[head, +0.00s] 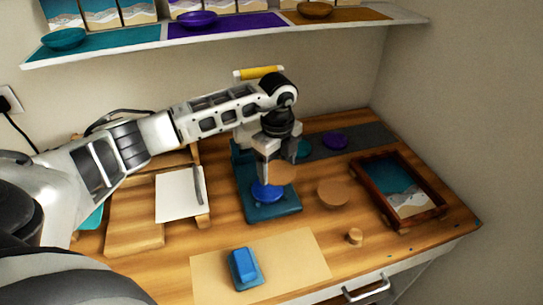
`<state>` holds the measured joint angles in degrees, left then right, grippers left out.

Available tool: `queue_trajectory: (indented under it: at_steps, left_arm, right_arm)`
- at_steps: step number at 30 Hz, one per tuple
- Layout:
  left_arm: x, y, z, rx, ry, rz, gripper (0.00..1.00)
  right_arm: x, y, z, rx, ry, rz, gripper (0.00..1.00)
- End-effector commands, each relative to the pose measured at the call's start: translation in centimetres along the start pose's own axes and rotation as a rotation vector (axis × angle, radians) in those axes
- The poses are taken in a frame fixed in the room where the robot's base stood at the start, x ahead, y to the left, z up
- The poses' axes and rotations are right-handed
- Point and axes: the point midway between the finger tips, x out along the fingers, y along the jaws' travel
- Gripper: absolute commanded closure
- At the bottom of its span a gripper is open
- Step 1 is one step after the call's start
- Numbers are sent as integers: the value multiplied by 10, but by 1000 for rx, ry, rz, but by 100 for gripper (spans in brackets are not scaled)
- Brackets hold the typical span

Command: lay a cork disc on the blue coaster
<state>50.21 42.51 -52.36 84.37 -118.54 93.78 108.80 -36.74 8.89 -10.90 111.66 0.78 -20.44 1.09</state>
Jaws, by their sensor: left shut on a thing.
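My left gripper (268,177) reaches in from the left and points down over the middle of the table. It is shut on a cork disc (285,173), a round tan piece sticking out to the right of the fingers. The round blue coaster (266,194) lies on a teal stand (273,213), just below the gripper. The held disc overlaps its upper right part in the view; the gap between them is hard to judge. My right gripper is not in view.
A wooden-framed picture tray (440,207) stands at the right. A dark mat with a purple disc (335,141) is behind. A small cork piece (355,237) and a blue block (243,261) on a beige sheet (300,262) are in front. A shelf (230,36) hangs above.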

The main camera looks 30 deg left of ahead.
Motion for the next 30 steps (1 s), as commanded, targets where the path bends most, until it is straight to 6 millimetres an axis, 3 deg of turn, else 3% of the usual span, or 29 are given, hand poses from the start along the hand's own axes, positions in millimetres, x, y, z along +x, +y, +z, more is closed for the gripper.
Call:
queue_trajectory:
  at_steps: [1,6,21,30]
  left_arm:
    - [7,9,17,-40,-13,17,50]
    - [10,13,26,-66,-16,15,50]
    - [42,12,24,-59,-15,12,50]
    - [46,12,22,-56,-12,12,50]
  right_arm:
    - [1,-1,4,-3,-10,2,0]
    - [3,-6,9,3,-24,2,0]
    - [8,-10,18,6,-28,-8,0]
    - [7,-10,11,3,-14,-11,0]
